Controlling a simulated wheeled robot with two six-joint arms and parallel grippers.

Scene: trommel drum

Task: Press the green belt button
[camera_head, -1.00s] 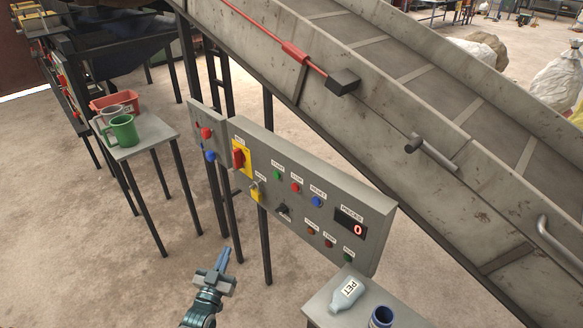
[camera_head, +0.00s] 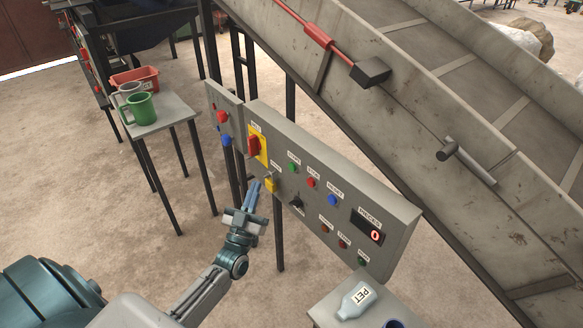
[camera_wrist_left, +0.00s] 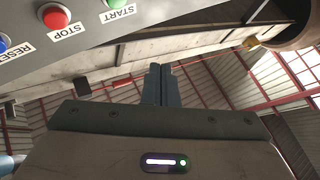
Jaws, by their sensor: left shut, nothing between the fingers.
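The grey control panel (camera_head: 325,215) carries a green button (camera_head: 293,168) labelled START, left of a red STOP button (camera_head: 311,183) and a blue RESET button (camera_head: 333,200). Another green button (camera_head: 362,261) sits at the panel's lower right. My left gripper (camera_head: 257,186) is shut and empty, pointing up in front of the panel's left part, lower left of the START button. In the left wrist view the closed fingers (camera_wrist_left: 160,70) appear apart from the buttons. The START button (camera_wrist_left: 117,3) is cut by the top edge there. My right gripper is out of view.
A conveyor (camera_head: 400,120) rises behind the panel. A table with a PET bottle (camera_head: 357,299) stands below right; a green mug (camera_head: 140,108) stands left.

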